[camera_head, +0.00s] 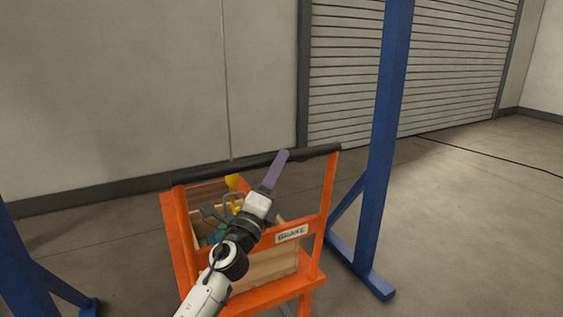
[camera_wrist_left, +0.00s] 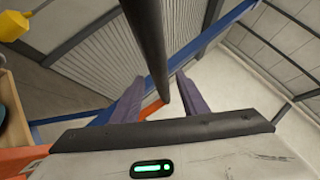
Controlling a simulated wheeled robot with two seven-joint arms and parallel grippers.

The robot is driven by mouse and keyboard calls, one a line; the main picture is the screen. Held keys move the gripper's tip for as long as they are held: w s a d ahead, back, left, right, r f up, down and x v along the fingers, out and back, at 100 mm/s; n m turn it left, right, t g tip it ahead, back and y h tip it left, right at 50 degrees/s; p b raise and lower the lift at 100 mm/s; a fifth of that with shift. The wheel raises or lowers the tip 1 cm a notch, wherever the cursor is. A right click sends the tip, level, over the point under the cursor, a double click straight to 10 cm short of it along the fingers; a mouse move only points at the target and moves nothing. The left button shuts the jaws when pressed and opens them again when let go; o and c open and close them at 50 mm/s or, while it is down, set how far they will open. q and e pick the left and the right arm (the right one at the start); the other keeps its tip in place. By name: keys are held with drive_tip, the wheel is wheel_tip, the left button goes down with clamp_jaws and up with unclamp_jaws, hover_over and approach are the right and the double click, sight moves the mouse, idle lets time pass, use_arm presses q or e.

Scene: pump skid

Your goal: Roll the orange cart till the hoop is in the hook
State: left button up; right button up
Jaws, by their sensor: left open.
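The orange cart (camera_head: 312,220) stands with a black handle bar (camera_head: 318,151) across its top and a "BRAKE" label on its near side. My left gripper (camera_head: 280,160), with purple fingers, is open at the handle bar. In the left wrist view, the bar (camera_wrist_left: 150,45) runs between the two spread fingers (camera_wrist_left: 157,90); I cannot tell whether either touches it. A yellow hook (camera_head: 232,182) hangs on a thin cable above the cart; a yellow part shows in the left wrist view (camera_wrist_left: 15,25). A grey hoop (camera_head: 231,197) is partly visible near it, its lower part hidden by my arm.
A wooden crate (camera_head: 268,268) with a green object (camera_head: 215,235) sits in the cart. A blue frame post (camera_head: 384,140) with a braced foot stands close right of the cart, another (camera_head: 25,270) at left. Floor beyond the right post is open, with a dark cable (camera_head: 480,156).

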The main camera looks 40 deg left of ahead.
use_arm(q)
drive_tip(key=b+v, duration=0.1)
drive_tip(key=v, duration=0.5)
drive_tip(key=shift+s+f, duration=0.2)
drive_tip(key=shift+s, duration=0.15)
drive_tip(key=shift+d, duration=0.15)
